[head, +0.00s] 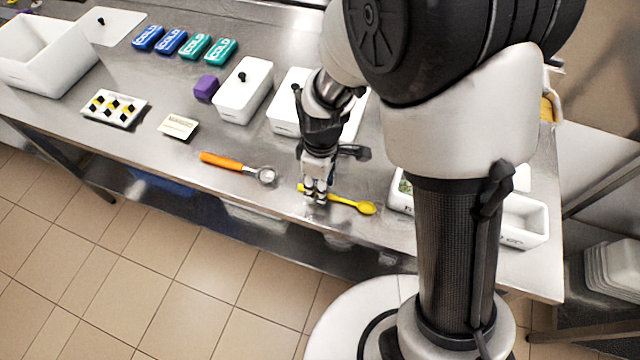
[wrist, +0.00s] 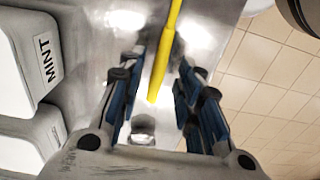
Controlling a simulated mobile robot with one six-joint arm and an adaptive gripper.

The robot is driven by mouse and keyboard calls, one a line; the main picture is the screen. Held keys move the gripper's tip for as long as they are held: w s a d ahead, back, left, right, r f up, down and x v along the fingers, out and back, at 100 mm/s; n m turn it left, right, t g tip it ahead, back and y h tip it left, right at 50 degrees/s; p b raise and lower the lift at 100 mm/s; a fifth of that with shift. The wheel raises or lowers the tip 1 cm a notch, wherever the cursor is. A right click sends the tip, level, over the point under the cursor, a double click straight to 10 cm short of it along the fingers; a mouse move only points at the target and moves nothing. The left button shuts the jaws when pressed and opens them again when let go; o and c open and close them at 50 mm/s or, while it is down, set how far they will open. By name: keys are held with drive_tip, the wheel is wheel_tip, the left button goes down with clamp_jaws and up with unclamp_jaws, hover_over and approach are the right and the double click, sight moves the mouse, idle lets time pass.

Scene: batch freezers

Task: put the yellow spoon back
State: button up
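The yellow spoon (head: 345,201) lies on the steel table near its front edge, its bowl to the right and its handle end at my gripper. In the wrist view the spoon's handle (wrist: 165,55) runs down between the two blue-padded fingers, with space on both sides. My gripper (head: 317,198) is open, pointing down over the handle end; it also shows in the wrist view (wrist: 153,95). My arm hides part of the table behind it.
An orange-handled scoop (head: 235,164) lies just left of the spoon. Lidded white tubs (head: 243,92) stand behind, one labelled MINT (wrist: 45,60) in the wrist view. A white container (head: 525,220) stands to the right. The table's front edge is close.

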drive_tip(key=s+d+r+m+t+p, duration=0.1)
drive_tip(key=s+d+r+m+p, duration=0.2)
drive_tip(key=r, duration=0.8)
drive_tip(key=s+d+r+m+t, duration=0.1)
drive_tip(key=d+r+m, duration=0.25)
drive_tip(key=r, duration=0.65)
drive_tip(key=s+d+r+m+t, duration=0.2)
drive_tip(key=s+d+r+m, duration=0.4)
drive_tip(key=s, duration=0.4)
drive_tip(key=shift+s+d+r+m+t, duration=0.2)
drive_tip(key=shift+s+d+m+t, duration=0.15)
drive_tip(key=shift+d+m, duration=0.35)
drive_tip(key=shift+a, duration=0.1)
